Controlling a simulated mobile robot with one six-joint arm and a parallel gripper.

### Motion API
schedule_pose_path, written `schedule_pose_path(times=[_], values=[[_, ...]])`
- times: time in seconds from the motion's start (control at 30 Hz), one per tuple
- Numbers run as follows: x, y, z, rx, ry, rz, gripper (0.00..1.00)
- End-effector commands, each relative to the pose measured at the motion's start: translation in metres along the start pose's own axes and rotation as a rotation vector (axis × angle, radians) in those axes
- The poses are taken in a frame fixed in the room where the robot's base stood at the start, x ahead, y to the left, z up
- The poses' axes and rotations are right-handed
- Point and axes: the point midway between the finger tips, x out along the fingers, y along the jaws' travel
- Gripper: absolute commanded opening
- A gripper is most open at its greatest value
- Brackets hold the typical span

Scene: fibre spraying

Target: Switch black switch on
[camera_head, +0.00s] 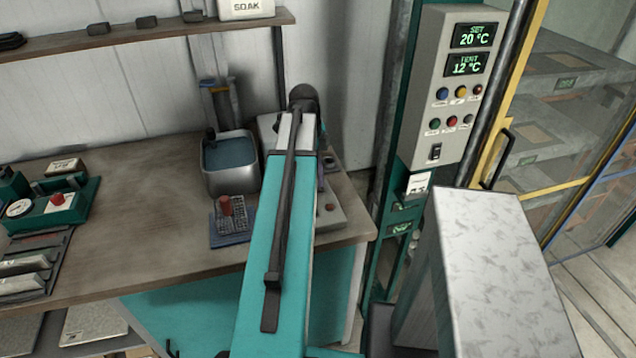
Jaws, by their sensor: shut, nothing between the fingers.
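The black switch (435,152) is a small rocker set low on the grey control panel (421,113), below two rows of coloured buttons. It is too small to tell which way it is tipped. My teal arm rises from the bottom middle over the bench to a dark joint near the back wall. My gripper cannot be made out; the arm hides what lies behind it. No part of my arm covers the switch or touches the panel.
The panel displays (473,36) read SET 20 °C and TENT 12 °C. A yellow-framed door (495,115) with a black handle stands right of it. A grey mottled block (490,240) stands in front, below the panel. The wooden bench (140,205) holds a water-filled metal tub (231,180).

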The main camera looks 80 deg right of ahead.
Motion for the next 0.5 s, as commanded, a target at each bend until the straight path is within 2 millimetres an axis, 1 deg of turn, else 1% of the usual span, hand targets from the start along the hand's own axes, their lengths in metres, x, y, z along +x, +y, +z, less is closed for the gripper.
schedule_pose_path(times=[0.03, 0.5], values=[[-0.005, 0.0, -0.001, 0.0, 0.0, 0.0, 0.0], [-0.03, 0.0, -0.005, 0.0, 0.0, -0.001, 0.0]])
